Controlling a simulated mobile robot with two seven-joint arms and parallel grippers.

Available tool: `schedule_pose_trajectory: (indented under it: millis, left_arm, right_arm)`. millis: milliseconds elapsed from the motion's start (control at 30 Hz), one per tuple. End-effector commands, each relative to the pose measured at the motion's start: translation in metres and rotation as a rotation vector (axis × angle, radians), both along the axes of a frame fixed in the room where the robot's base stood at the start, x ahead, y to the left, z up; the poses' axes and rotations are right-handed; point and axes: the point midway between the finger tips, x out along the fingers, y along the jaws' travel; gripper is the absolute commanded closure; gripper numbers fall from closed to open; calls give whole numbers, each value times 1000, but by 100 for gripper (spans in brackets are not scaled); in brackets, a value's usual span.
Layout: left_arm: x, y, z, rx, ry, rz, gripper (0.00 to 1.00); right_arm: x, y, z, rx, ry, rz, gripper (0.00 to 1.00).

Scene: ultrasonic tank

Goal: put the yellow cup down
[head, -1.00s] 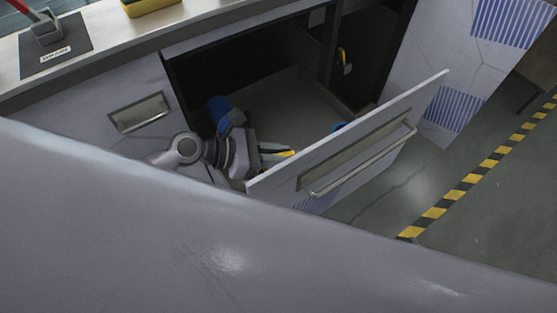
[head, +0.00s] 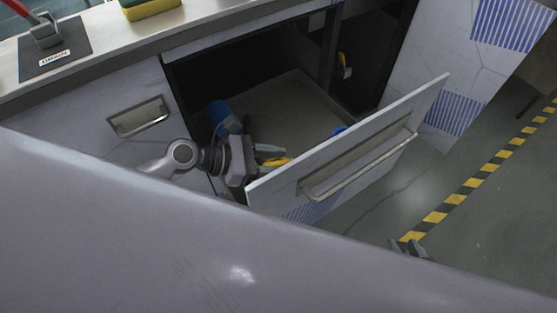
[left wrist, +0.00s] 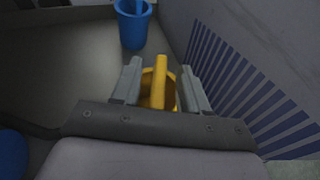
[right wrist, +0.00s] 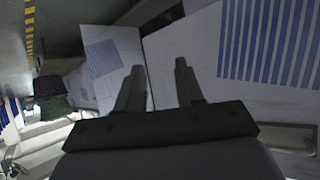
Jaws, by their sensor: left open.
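The yellow cup (head: 276,161) is inside the pulled-out drawer, close behind its front panel, partly hidden by my left gripper (head: 270,153). In the left wrist view the cup (left wrist: 148,85) shows its handle upright between the two fingers of my left gripper (left wrist: 162,85). The fingers are open, with a gap on each side of the handle. The cup's lower part is hidden. My right gripper (head: 408,247) shows only its fingertips above the floor in the head view. In the right wrist view my right gripper (right wrist: 158,85) is open and empty.
The drawer's front panel (head: 345,150) stands right of the cup. A blue cup (left wrist: 133,27) stands farther along the drawer, and another blue thing (left wrist: 10,155) is at lower left. The drawer floor (head: 292,108) between them is bare. A yellow sponge (head: 150,8) lies on the counter.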

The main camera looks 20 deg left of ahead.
Motion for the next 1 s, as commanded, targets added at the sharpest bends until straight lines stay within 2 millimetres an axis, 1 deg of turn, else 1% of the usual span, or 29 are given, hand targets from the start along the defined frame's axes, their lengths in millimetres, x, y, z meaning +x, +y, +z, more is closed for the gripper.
schedule_pose_trajectory:
  millis: [200, 300, 500, 700, 1000]
  left_arm:
    - [-22, 38, 18, 5, 4, 0, 56]
    - [-32, 55, 26, 4, 5, 0, 56]
    - [-46, 79, 37, 2, 4, 0, 56]
    - [-51, 88, 42, 1, 0, -2, 56]
    - [-51, 89, 43, 1, 0, -1, 56]
  right_arm:
    - [0, -5, 4, -1, 6, -13, 63]
    - [-2, -7, 2, -1, 14, -18, 63]
    - [-6, -10, -3, -3, 33, -24, 63]
    - [-7, -12, -4, -4, 39, -29, 63]
    - [-8, -13, -7, -4, 45, -34, 63]
